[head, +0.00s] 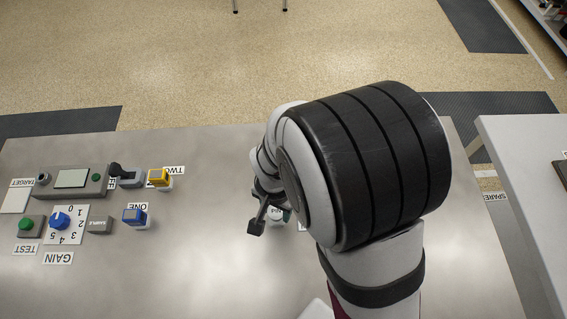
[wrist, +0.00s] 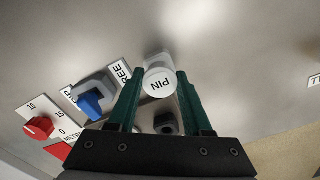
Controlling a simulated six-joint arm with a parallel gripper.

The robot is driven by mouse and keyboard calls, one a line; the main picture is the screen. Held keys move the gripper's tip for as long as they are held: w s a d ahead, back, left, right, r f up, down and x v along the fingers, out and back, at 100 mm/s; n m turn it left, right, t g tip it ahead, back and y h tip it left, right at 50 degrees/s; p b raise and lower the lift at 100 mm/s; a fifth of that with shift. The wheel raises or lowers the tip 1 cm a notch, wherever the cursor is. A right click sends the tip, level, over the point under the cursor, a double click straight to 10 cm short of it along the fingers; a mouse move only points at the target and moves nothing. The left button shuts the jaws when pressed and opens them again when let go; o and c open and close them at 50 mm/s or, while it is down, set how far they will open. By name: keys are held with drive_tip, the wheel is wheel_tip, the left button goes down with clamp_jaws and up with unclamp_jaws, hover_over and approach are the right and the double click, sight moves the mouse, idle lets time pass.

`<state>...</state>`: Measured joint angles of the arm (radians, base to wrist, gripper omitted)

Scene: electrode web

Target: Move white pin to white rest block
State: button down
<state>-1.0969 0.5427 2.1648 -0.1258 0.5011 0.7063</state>
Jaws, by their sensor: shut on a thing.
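The white pin (wrist: 160,84), its round top marked PIN, sits between the two green fingers of my gripper (wrist: 160,80) in the wrist view. The gripper is shut on it. A pale block (wrist: 154,58) shows just behind the pin, partly hidden by it; I cannot tell whether the two touch or whether it is the white rest block. In the head view my gripper (head: 263,208) is low over the bench at the left of my arm, which hides much of that area.
In the wrist view a blue piece on a grey holder (wrist: 88,104), a red knob (wrist: 39,127) and a dark socket (wrist: 166,123) are near the gripper. Head view: a yellow block (head: 158,177), blue block (head: 134,216) and blue dial (head: 60,220) stand left; bench between is clear.

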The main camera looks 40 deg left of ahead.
sight(277, 211)
drive_tip(key=shift+f, duration=0.1)
drive_tip(key=shift+c, duration=1.2)
unclamp_jaws()
wheel_tip(277, 211, up, 16)
drive_tip(key=shift+d+f, duration=0.1)
